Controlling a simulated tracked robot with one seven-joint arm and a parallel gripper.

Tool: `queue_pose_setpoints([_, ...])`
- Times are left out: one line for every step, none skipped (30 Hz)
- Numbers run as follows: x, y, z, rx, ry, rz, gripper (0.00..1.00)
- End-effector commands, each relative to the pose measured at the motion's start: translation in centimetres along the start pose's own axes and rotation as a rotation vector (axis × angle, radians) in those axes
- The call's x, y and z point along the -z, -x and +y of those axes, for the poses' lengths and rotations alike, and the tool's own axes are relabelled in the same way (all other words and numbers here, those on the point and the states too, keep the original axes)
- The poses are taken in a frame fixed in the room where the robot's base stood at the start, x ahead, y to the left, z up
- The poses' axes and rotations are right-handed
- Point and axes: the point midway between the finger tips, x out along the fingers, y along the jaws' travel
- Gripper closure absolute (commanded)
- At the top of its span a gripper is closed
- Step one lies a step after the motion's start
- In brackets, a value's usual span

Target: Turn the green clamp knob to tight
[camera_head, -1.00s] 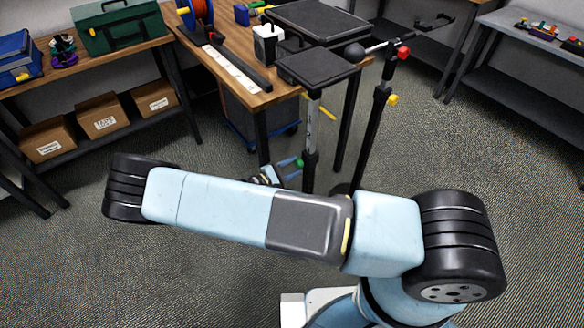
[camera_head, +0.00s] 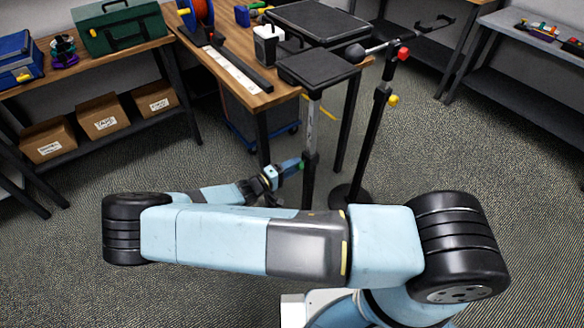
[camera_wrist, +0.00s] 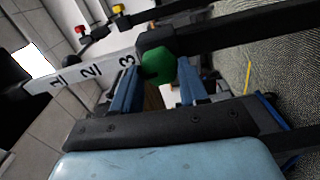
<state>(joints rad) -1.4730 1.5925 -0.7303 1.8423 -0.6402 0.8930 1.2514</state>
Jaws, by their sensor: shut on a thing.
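The green clamp knob (camera_wrist: 159,68) sits between the two blue fingers of my gripper (camera_wrist: 157,76) in the wrist view. The fingers are shut on its sides. The knob sticks out from a black collar on a stand post with a white scale (camera_wrist: 78,76) marked 1, 2, 3. In the head view my gripper (camera_head: 289,168) reaches the post from the left, below the small black platform (camera_head: 317,67). Only a little of the knob (camera_head: 301,163) shows there. Whether the clamp is tight cannot be told.
A second black stand (camera_head: 374,125) with red and yellow knobs rises just right of the post. The wooden workbench (camera_head: 262,97) and its legs are close behind. Open carpet lies in front and to the right.

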Motion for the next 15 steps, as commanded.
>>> queue_pose_setpoints([-0.25,0.14,-0.37,0.006,-0.017,0.000,0.87])
queue_pose_setpoints([-0.25,0.14,-0.38,0.006,-0.027,0.000,0.87])
queue_pose_setpoints([-0.24,0.14,-0.38,0.006,-0.041,0.000,0.87])
queue_pose_setpoints([-0.25,0.14,-0.38,0.006,-0.050,0.000,0.87])
queue_pose_setpoints([-0.25,0.14,-0.39,0.007,-0.059,0.000,0.87])
queue_pose_setpoints([-0.26,0.14,-0.40,0.007,-0.067,0.000,0.87])
queue_pose_setpoints([-0.26,0.14,-0.41,0.007,-0.073,0.000,0.87])
queue_pose_setpoints([-0.26,0.14,-0.41,0.008,-0.078,-0.001,0.87])
queue_pose_setpoints([-0.26,0.14,-0.42,0.008,-0.084,-0.001,0.87])
queue_pose_setpoints([-0.26,0.14,-0.43,0.008,-0.087,-0.001,0.87])
queue_pose_setpoints([-0.27,0.14,-0.43,0.008,-0.090,-0.001,0.87])
queue_pose_setpoints([-0.27,0.14,-0.44,0.009,-0.092,-0.001,0.87])
queue_pose_setpoints([-0.27,0.13,-0.45,0.009,-0.093,-0.001,0.87])
queue_pose_setpoints([-0.27,0.13,-0.45,0.009,-0.094,-0.001,0.87])
queue_pose_setpoints([-0.27,0.13,-0.46,0.009,-0.094,-0.001,0.87])
